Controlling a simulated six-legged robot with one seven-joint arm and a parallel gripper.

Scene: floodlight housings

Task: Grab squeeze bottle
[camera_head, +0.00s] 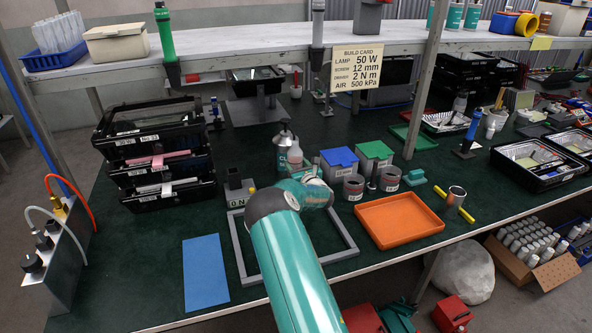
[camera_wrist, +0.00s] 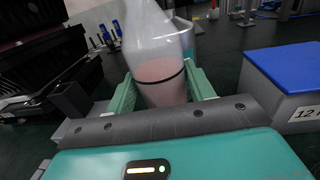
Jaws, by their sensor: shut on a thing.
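The squeeze bottle (camera_wrist: 160,62) is translucent white with pink liquid in its lower part and a black band around it. In the wrist view it stands between the two green fingers of my gripper (camera_wrist: 160,92), which are shut on it low on its body. Its top is cut off by the frame edge. In the head view the bottle (camera_head: 295,155) shows just beyond the end of my teal arm, on the dark green bench. My fingers are mostly hidden there by my own arm.
A blue-lidded box (camera_head: 338,160) and a green-lidded box (camera_head: 374,153) stand right of the bottle. A teal-labelled container (camera_head: 282,140) stands just behind it. Stacked black crates (camera_head: 160,165) are at left. An orange tray (camera_head: 400,219) and blue mat (camera_head: 205,272) lie nearer.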

